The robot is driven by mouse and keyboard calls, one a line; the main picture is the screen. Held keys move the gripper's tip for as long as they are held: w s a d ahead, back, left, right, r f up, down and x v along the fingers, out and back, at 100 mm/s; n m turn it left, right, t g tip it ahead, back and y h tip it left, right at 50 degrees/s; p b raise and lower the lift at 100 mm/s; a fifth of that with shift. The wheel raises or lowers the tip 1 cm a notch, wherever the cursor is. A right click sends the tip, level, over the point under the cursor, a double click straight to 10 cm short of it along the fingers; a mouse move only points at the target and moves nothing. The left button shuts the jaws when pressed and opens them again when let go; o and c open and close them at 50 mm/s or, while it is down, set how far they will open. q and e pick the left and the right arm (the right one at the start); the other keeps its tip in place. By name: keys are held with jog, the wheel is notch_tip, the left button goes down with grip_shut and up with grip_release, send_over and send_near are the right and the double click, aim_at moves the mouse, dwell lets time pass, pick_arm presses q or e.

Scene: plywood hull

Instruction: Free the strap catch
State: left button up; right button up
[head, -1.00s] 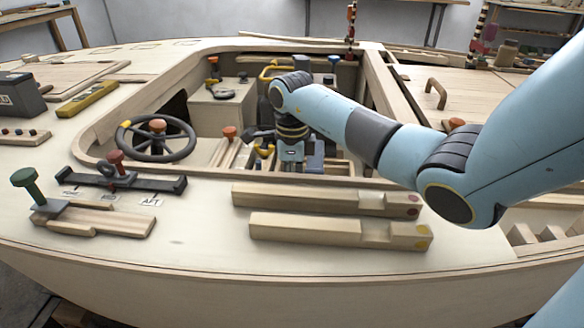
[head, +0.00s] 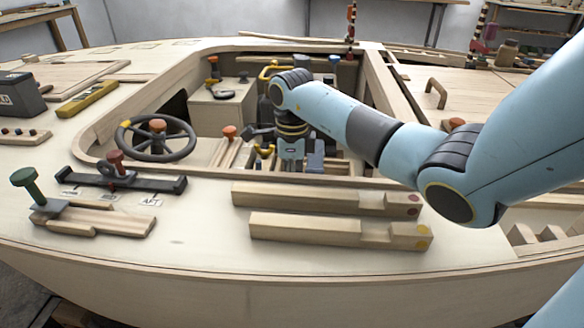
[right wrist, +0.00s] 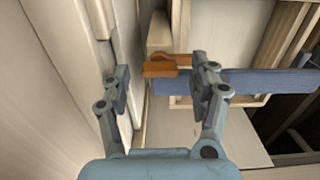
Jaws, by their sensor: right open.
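In the right wrist view, a small orange catch (right wrist: 160,69) sits at the left end of a flat blue strap (right wrist: 260,82). My right gripper (right wrist: 160,76) is open, with one finger on each side of the catch; I see no contact with it. The right finger crosses in front of the strap and hides part of it. In the head view, my right gripper (head: 290,160) points down into the cockpit opening, where the catch cannot be made out. My left gripper is not in view.
A pale wooden wall (right wrist: 50,90) stands close to the left finger. Wooden frames lie on the right in the wrist view. In the head view, a steering wheel (head: 157,139) is left of the arm, and two notched wooden bars (head: 300,229) lie on the near deck.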

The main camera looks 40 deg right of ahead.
notch_tip(320, 180, up, 12)
jog(key=shift+f, duration=0.2)
dwell(0.5)
